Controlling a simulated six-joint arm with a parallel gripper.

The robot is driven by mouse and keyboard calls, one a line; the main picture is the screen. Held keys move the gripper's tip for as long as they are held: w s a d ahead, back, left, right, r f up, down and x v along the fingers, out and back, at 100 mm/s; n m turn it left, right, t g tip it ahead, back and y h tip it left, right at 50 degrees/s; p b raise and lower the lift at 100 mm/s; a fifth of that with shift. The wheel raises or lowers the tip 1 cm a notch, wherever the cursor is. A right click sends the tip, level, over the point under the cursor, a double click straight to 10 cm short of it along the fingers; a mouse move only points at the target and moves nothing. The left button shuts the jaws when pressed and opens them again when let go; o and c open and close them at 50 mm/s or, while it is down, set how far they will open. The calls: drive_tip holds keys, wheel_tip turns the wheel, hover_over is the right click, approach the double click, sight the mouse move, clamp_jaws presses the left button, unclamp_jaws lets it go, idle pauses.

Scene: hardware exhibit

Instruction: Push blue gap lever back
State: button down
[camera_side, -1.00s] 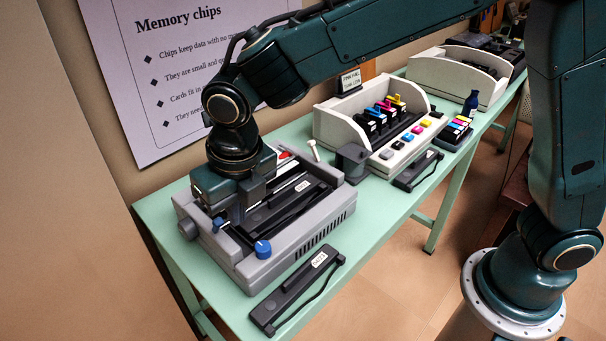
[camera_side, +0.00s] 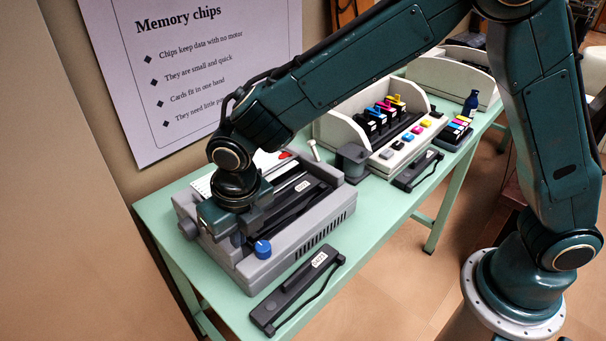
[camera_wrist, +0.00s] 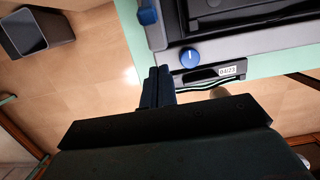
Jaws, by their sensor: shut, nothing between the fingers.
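The grey printer (camera_side: 300,238) stands on the green table, with a round blue knob (camera_side: 263,248) on its front corner. The knob also shows in the wrist view (camera_wrist: 190,57). A small blue lever (camera_wrist: 147,15) shows at the top of the wrist view, on the printer's end; in the side view my gripper hides it. My gripper (camera_wrist: 158,72) is shut and empty, its fingertips below the lever in the wrist view and apart from it there. In the side view my gripper (camera_side: 228,218) is low over the printer's left end; its fingertips are hidden.
A black ribbon cartridge (camera_side: 297,288) with a white label lies in front of the printer. A dark grey holder (camera_side: 352,162) and a white cartridge rack (camera_side: 330,127) stand to the right. A dark bin (camera_wrist: 35,32) is on the floor.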

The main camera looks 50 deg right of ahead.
drive_tip(key=f, duration=0.3)
drive_tip(key=shift+w, duration=0.25)
drive_tip(key=shift+w+r, duration=0.45)
drive_tip(key=shift+w, duration=0.4)
drive_tip(key=shift+w+r, duration=0.55)
drive_tip(key=shift+w, duration=0.35)
